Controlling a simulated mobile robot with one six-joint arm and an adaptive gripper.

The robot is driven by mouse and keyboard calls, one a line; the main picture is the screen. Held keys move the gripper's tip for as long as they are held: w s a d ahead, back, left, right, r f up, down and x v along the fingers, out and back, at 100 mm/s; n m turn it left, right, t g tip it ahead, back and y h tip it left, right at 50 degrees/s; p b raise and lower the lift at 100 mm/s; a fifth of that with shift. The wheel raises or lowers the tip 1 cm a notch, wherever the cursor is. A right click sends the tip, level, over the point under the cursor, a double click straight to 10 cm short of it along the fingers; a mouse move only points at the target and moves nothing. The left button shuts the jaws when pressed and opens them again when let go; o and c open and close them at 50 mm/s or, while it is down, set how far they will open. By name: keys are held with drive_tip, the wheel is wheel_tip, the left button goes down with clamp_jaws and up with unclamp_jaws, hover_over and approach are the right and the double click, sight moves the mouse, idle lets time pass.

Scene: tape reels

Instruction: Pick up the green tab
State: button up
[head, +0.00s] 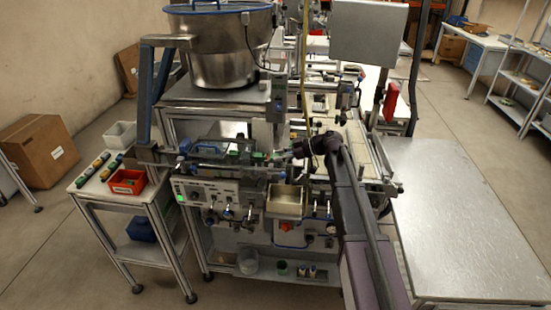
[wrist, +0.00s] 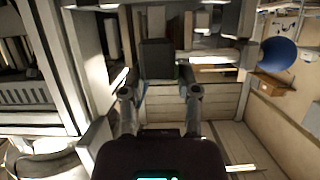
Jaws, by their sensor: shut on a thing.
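My gripper (head: 292,153) reaches in from the right to the rail on the front of the machine. A small green tab (head: 278,155) shows right at its fingertips, and another green piece (head: 257,156) sits a little to the left on the same rail. In the wrist view the two fingers (wrist: 160,92) stand apart, with a dark grey block (wrist: 157,58) just beyond and between their tips. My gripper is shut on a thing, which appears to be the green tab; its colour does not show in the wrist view.
A steel bowl (head: 222,45) stands above the rail. A metal bin (head: 286,201) hangs below it. A side table (head: 118,203) at the left carries a red bin (head: 127,181), a white bin (head: 121,134) and several small coloured pieces. A bare metal table (head: 470,220) stands right.

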drive_tip(key=shift+r, duration=0.15)
wheel_tip(320, 180, up, 3)
drive_tip(key=p, duration=0.3)
drive_tip(key=s+a+r+p, duration=0.1)
drive_tip(key=s+a+p, duration=0.1)
drive_tip(key=s+a, duration=0.7)
drive_tip(key=s, duration=0.3)
drive_tip(key=shift+s+a+r, duration=0.35)
drive_tip(key=shift+s, duration=0.05)
